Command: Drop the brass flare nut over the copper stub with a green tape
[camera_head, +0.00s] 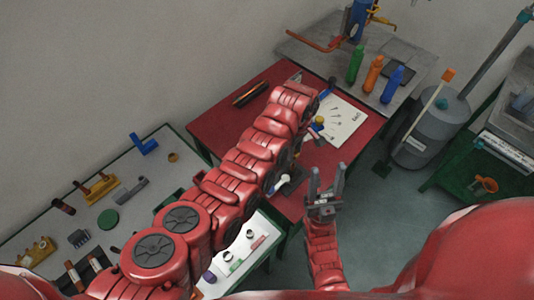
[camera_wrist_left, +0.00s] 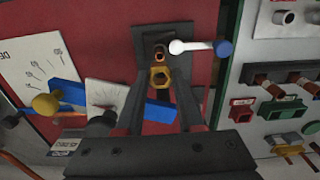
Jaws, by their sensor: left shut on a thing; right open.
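The brass flare nut (camera_wrist_left: 160,78) is held between the fingertips of my left gripper (camera_wrist_left: 160,84) in the left wrist view. Just beyond it, a short copper stub (camera_wrist_left: 160,56) stands in a dark fixture, close to the nut in the picture. I cannot tell the height gap between them. I cannot make out the tape colour on this stub. In the head view, my left arm hides most of this area. My right gripper (camera_head: 328,184) is open and empty, with its fingers up, in front of the red table's right side.
A panel on the right holds other copper stubs (camera_wrist_left: 290,76) and red and green blocks (camera_wrist_left: 283,109). A white printed sheet (camera_head: 342,120) lies on the red table (camera_head: 222,132). Bottles stand behind.

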